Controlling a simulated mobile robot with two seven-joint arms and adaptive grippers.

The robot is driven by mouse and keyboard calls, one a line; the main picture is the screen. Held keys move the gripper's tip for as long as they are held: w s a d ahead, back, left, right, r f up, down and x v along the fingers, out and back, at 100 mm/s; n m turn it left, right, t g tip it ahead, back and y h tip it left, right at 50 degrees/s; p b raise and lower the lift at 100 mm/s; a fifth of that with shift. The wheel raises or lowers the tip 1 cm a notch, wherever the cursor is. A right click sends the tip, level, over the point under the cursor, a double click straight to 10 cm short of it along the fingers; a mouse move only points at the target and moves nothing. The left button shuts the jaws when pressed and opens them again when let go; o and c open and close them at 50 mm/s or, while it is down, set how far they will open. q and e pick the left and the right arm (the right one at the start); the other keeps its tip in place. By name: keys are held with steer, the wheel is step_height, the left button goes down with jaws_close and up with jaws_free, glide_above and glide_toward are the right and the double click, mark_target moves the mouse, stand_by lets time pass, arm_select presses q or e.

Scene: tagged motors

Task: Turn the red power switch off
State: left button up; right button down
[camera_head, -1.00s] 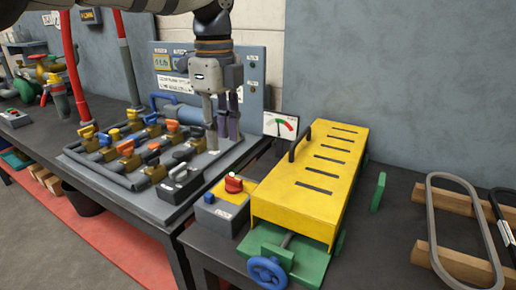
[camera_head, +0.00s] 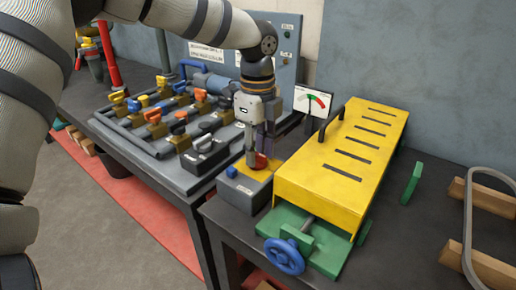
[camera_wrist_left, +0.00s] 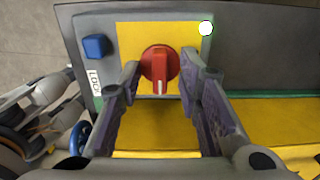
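The red power switch (camera_head: 258,162) is a round red knob on the yellow plate of a small grey control box (camera_head: 240,190) at the near left corner of the right bench. In the left wrist view the switch (camera_wrist_left: 159,68) shows a raised grip with a white line pointing toward the bottom of the picture. My left gripper (camera_head: 259,153) points down just above the switch. In the left wrist view its fingers (camera_wrist_left: 160,72) are apart, one on each side of the knob. I cannot tell whether they touch it. My right gripper is not in view.
A blue block (camera_wrist_left: 95,46) by a LOCK label sits beside the switch on the box. A yellow slotted cover (camera_head: 345,160) with a black handle stands close on the right. A blue handwheel (camera_head: 284,256) is in front. A valve panel (camera_head: 165,125) lies on the left.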

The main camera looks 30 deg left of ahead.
arm_select(q)
jaws_close()
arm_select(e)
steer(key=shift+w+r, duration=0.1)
arm_select(q)
steer(key=shift+r+n+p, duration=0.2)
steer(key=shift+n+p, duration=0.25)
steer(key=shift+n, duration=0.75)
steer(key=n, duration=0.2)
steer(key=shift+f+n, duration=0.1)
steer(key=shift+n, duration=0.2)
steer(key=n, duration=0.6)
steer(key=shift+f, duration=0.1)
steer(key=n, duration=0.6)
steer(key=shift+n, duration=0.4)
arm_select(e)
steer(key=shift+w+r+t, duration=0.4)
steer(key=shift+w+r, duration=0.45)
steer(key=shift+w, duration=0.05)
